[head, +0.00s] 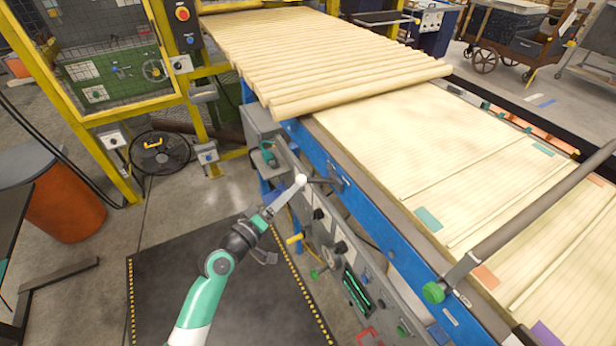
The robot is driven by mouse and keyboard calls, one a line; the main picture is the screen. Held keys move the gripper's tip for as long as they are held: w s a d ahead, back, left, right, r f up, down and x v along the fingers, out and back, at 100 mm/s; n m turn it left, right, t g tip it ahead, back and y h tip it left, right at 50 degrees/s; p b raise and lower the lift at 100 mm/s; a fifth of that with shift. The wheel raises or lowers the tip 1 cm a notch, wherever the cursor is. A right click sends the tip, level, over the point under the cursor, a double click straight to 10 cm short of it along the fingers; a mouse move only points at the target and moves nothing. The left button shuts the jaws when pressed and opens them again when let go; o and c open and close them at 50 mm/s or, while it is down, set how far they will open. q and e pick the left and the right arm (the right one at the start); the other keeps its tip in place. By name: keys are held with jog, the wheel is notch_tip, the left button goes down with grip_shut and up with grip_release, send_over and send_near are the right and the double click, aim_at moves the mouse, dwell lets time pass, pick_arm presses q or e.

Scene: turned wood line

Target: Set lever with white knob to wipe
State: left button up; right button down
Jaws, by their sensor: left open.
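The white knob (300,180) shows as a small pale ball at the blue side of the conveyor. A short dark lever (320,181) seems to run from it to the right, toward a dark bracket on the blue rail. My left gripper (292,190) reaches up from the lower left, with its pale fingers right at the knob. It is open. I cannot tell whether the fingers touch the knob or stand around it. Any label for wipe is too small to read. My right gripper is out of view.
A grey control panel (335,240) with knobs and a green-lit display lies just right of my left gripper. The blue conveyor (375,232) carries wooden rods (320,55). A yellow-framed cage (110,75) stands back left. A dark floor mat (190,290) lies below.

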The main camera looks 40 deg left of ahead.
aim_at(313, 180)
pick_arm(q)
jog(key=w+a+b, duration=0.1)
jog(key=w+b, duration=0.2)
jog(key=w, duration=0.7)
grip_shut()
dwell(1.0)
